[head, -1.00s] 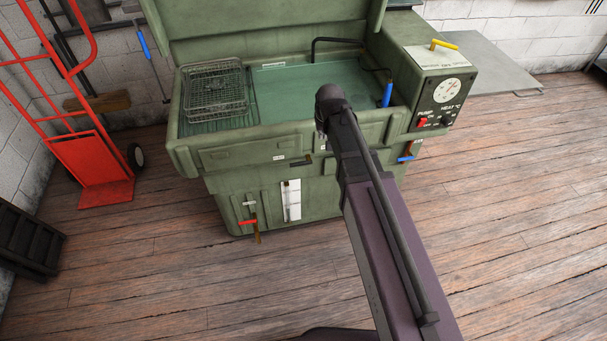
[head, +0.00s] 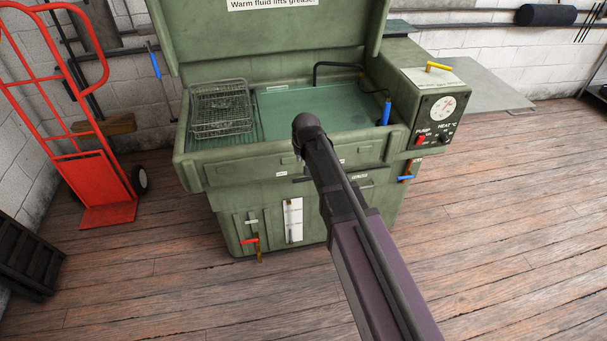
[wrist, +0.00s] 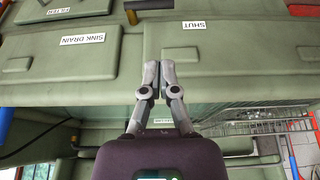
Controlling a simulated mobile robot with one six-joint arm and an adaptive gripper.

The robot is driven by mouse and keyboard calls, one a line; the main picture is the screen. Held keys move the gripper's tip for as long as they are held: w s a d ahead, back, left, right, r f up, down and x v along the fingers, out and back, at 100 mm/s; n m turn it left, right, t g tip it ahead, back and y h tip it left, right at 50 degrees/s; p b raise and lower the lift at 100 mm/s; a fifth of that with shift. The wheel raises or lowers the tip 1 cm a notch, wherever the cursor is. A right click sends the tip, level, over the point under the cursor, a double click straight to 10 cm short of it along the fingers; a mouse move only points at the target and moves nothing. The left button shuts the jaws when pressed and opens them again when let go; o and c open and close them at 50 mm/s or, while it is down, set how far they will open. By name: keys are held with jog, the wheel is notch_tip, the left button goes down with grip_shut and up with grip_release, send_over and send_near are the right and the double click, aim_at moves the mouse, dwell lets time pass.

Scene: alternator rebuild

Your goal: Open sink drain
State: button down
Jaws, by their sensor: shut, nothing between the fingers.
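The green parts washer (head: 192,163) stands ahead with its lid up and teal liquid in its sink (head: 310,105). On its front, a dark lever (head: 302,179) shows beside my arm, near small white labels. In the wrist view, the picture is inverted and a SINK DRAIN label (wrist: 83,38) and a SHUT label (wrist: 187,25) show on the front panel. Part of a dark lever (wrist: 150,4) shows at the top edge between them. My gripper (wrist: 158,68) is shut and empty, over the front panel and below the lever in that picture. In the head view my arm hides it.
A wire basket (head: 222,108) sits in the sink's left side. A red-handled valve (head: 250,241) is low on the front, and a blue-handled one (head: 405,178) is at the right. A red hand truck (head: 92,180) stands left. The floor in front is clear.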

jog(key=shift+f, duration=0.1)
jog(key=b, duration=0.9)
send_over(300, 181)
notch_tip(300, 181, down, 9)
jog(key=shift+f+b, duration=2.1)
